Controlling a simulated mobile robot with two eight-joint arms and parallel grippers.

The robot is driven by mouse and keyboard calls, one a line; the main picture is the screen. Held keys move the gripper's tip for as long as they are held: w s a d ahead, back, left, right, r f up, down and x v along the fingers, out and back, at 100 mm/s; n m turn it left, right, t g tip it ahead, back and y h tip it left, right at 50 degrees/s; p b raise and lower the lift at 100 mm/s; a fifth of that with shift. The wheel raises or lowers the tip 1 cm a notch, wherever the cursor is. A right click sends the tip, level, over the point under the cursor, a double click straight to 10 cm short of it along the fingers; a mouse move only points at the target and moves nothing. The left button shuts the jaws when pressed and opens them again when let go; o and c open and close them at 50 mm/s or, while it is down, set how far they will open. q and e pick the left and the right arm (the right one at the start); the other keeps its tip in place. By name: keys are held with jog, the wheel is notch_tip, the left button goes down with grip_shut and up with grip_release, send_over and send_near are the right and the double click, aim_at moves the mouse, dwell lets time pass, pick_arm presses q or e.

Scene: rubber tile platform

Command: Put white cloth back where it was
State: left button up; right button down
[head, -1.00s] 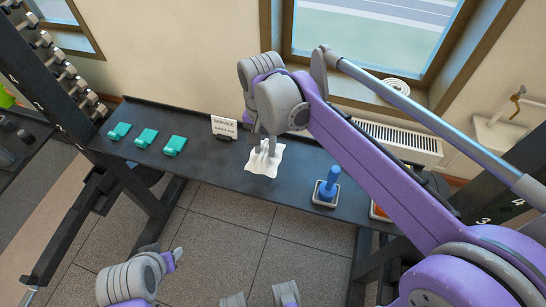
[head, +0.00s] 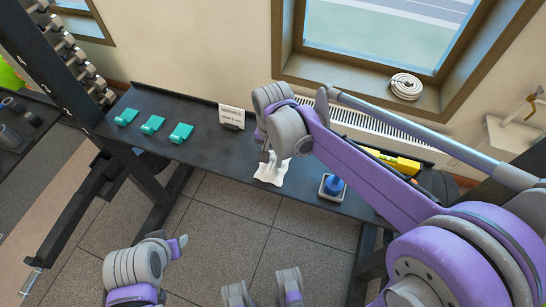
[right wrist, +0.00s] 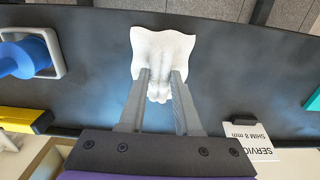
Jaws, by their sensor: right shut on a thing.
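The white cloth (head: 270,176) is over the dark bench, near its front edge. My right gripper (head: 268,155) is shut on the cloth's middle, which is bunched up between the fingers. The right wrist view shows the cloth (right wrist: 160,50) with its loose edges spread beyond the fingertips (right wrist: 160,85). Whether its lower side touches the bench, I cannot tell.
On the dark bench (head: 215,155) are several teal objects (head: 152,124), a white SERVICE sign (head: 232,116), a blue-handled item in a square tray (head: 332,187) and a yellow object (head: 400,163). Bare bench lies between the teal objects and the cloth. A dumbbell rack (head: 75,55) stands at left.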

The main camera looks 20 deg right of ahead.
aim_at(273, 161)
jog(key=c, duration=1)
grip_release()
jog(key=shift+f, duration=0.15)
jog(key=o, duration=0.4)
jog(key=shift+r, duration=0.25)
notch_tip(273, 161, up, 12)
jog(key=p, duration=0.2)
jog(key=s+d+f+n+t, duration=0.1)
jog(key=s+d+f+n, duration=0.1)
jog(key=s+f, duration=0.2)
jog(key=s+d+f+n+t, duration=0.2)
jog(key=s+f, duration=0.2)
jog(key=s, duration=0.2)
jog(key=s+d+f+n+t, duration=0.2)
jog(key=s+f, duration=0.1)
jog(key=s, duration=0.2)
jog(key=shift+s+d+f+n, duration=0.3)
jog(key=shift+d+f+n, duration=0.05)
jog(key=shift+f+n, duration=0.05)
